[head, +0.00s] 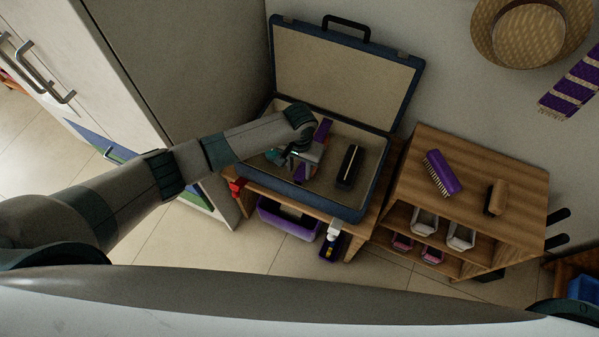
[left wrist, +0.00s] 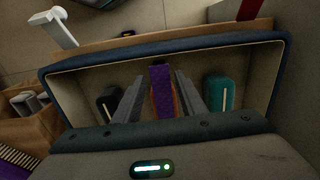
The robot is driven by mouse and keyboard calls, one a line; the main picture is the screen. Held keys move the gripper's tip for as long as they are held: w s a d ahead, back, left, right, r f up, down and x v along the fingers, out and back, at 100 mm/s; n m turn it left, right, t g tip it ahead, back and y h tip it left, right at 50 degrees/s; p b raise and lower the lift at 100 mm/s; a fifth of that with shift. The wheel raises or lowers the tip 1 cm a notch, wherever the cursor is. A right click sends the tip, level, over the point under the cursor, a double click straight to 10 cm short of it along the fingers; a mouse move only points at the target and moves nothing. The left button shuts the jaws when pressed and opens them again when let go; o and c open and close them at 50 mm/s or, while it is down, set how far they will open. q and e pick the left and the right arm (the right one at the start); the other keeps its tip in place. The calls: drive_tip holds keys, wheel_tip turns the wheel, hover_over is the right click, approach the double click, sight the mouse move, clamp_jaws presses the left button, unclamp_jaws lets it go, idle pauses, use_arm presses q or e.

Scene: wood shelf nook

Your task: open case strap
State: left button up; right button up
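The blue case (head: 398,75) lies with its lid raised against the wall, showing a beige lining. A purple strap (head: 323,129) is inside its lower half, partly hidden by my left gripper (head: 303,160). In the left wrist view the strap (left wrist: 162,92) runs between the two fingers, with a visible gap on each side. The left gripper is open around it, reaching down into the case. I cannot tell whether a finger touches the strap. My right gripper is not in view.
A black item (head: 349,166) and a teal item (left wrist: 217,95) lie in the case on either side of the strap. A wooden shelf unit (head: 520,172) with brushes stands right of it; a white cabinet (head: 110,75) stands left. A purple bin (head: 290,219) is below.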

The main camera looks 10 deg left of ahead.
sight(299, 175)
use_arm(q)
wheel_tip(299, 175, down, 2)
drive_tip(key=shift+f, duration=0.85)
clamp_jaws()
drive_tip(key=shift+r, duration=0.15)
